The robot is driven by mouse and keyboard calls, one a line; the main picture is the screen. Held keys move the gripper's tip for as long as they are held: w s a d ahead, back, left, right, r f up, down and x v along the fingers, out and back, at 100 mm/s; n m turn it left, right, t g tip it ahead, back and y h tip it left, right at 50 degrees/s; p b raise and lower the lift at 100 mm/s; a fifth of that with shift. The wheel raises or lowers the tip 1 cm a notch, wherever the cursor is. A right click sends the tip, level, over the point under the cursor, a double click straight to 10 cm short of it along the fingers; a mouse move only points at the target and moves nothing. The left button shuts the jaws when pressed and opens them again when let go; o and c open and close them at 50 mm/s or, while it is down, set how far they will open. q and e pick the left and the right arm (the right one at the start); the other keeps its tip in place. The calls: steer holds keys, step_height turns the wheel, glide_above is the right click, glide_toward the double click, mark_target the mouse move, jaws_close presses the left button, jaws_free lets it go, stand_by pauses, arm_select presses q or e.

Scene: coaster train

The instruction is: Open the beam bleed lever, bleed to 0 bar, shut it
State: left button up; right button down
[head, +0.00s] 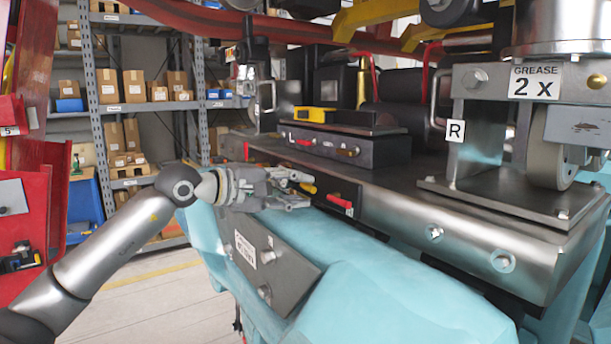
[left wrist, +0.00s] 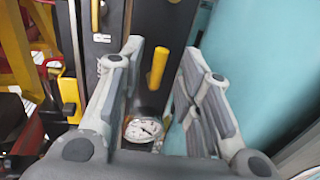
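My left gripper (head: 300,190) reaches in from the left beside the dark beam side. In the left wrist view its fingers are apart, with a gap between them. A yellow lever handle (left wrist: 158,68) stands upright in that gap, nearer the left finger; no contact is visible. A yellow tip (head: 307,187) shows by the fingers in the head view. A round white-faced gauge (left wrist: 143,129) lies below the handle between the fingers; its reading is too small to tell. My right gripper is in neither view.
A red handle (head: 340,201) sits on the beam side just right of the gripper. A plate (head: 268,258) with bolts hangs below on the light-blue body (head: 400,295). The steel beam (head: 430,225) runs right, with a bracket and roller on it. Shelves with boxes stand behind.

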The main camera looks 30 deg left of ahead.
mark_target(312, 187)
arm_select(q)
steer(key=shift+p+x, duration=0.55)
steer(key=shift+x, duration=0.9)
jaws_close()
